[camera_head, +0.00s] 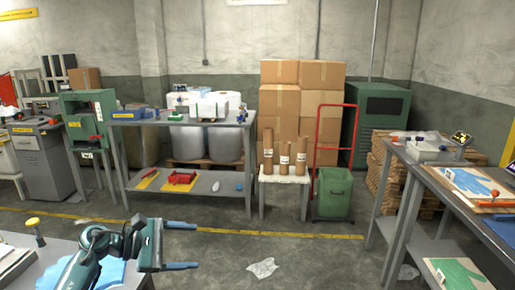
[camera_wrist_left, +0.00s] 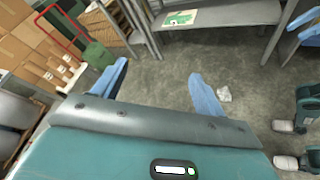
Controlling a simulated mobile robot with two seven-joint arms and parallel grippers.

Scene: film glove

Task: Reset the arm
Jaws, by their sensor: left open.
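My left arm (camera_head: 85,262) comes in at the lower left of the head view, bent, beside a near table with a light blue sheet-like item (camera_head: 52,275) on it. My left gripper (camera_head: 190,246) is open, its two blue fingers apart and pointing right over the floor. In the left wrist view the same gripper (camera_wrist_left: 160,88) shows its two blue fingers spread with bare concrete floor between them. Nothing is held.
A grey workbench (camera_head: 190,122) with white boxes stands at the back. A low stand with brown rolls (camera_head: 284,158), a green bin (camera_head: 334,192) and a red hand truck are in the middle. Crumpled paper (camera_head: 263,267) lies on open floor.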

